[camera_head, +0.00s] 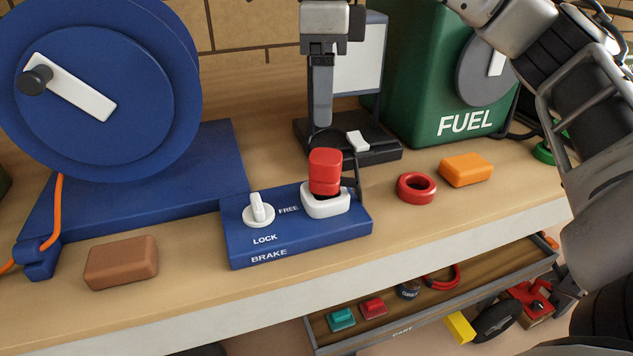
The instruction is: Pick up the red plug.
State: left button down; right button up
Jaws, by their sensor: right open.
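The red plug (325,172) stands upright in a white socket (326,204) at the right end of the blue brake box (300,244). Its lower end is hidden inside the socket. My right gripper (322,112) hangs from the top of the picture, fingers down, open and empty. In the picture its fingertips are just above the plug, apart from it. One finger hides the other, and the exact depth gap is hard to tell. My left gripper is not in view.
A white knob (259,210) is on the brake box. A blue reel (95,95) and brown block (121,262) are left. A black stand (376,150) and green fuel can (420,100) are behind. A red ring (417,187) and orange block (466,169) lie right. A cart tray (400,332) sits below.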

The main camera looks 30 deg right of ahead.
aim_at(325, 156)
jog(key=f+b, duration=0.1)
jog(key=f, duration=0.3)
jog(key=f+b, duration=0.1)
jog(key=f, duration=0.3)
jog(key=shift+s, duration=0.2)
notch_tip(325, 156, down, 5)
jog(key=shift+w+d+r, duration=0.1)
jog(key=shift+w+d, duration=0.05)
jog(key=c, duration=1.1)
